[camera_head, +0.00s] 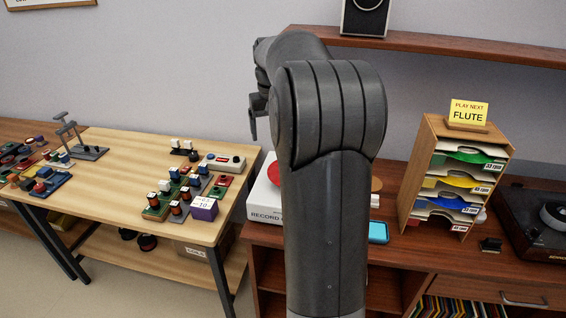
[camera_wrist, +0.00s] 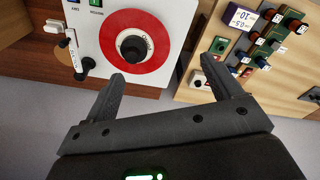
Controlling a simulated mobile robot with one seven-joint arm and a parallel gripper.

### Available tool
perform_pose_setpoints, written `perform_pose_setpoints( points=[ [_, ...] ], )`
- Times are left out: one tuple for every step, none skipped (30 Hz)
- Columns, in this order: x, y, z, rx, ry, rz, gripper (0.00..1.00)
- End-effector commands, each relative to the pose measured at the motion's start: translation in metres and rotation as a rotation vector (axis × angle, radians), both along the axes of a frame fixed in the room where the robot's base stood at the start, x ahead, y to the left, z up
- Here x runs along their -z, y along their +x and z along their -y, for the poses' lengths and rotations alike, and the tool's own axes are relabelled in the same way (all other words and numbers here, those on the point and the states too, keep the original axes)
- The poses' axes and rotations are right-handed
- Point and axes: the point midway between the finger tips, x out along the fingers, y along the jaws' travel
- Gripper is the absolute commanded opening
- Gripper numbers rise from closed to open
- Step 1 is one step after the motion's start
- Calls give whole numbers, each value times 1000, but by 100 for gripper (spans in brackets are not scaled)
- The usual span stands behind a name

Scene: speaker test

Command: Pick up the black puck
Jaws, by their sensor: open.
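A round black piece that looks like the black puck (camera_wrist: 132,48) sits at the centre of a red disc (camera_wrist: 110,38) on a white machine (camera_wrist: 87,54). In the head view the same machine (camera_head: 265,203) is partly hidden behind my arm, and no puck shows on its red disc there. My gripper (camera_wrist: 166,70) is open and empty, with its fingers spread wide. In the wrist view the puck appears beyond the tips, close to the left finger; no contact shows. In the head view one finger (camera_head: 253,118) shows left of my arm, above the machine.
A black handle-like part (camera_wrist: 82,66) stands at the machine's edge. A wooden workbench (camera_head: 120,150) with several coloured blocks is at left. On the brown cabinet are a blue device (camera_head: 378,232), a sleeve rack (camera_head: 433,125) and a turntable (camera_head: 518,225). A shelf (camera_head: 430,44) runs above.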

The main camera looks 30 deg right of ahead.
Motion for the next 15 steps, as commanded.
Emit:
perform_pose_setpoints(
  points=[
    [10, 9, 18, 17, 10, -15, 84],
    [15, 12, 27, 25, 16, -25, 84],
    [20, 17, 38, 34, 23, -34, 84],
    [25, 20, 46, 42, 28, -41, 84],
    [29, 22, 54, 48, 31, -47, 84],
    [33, 25, 62, 56, 38, -54, 84],
    [37, 26, 68, 61, 42, -59, 84],
    [39, 28, 73, 66, 44, -62, 84],
    [43, 29, 78, 70, 48, -67, 84],
    [44, 30, 81, 73, 50, -69, 84],
    [46, 31, 83, 75, 51, -71, 84],
    [48, 31, 86, 77, 53, -74, 84],
    [51, 31, 87, 78, 55, -75, 84],
    [54, 31, 88, 79, 55, -76, 84],
    [59, 31, 88, 79, 55, -76, 84]
  ],
)
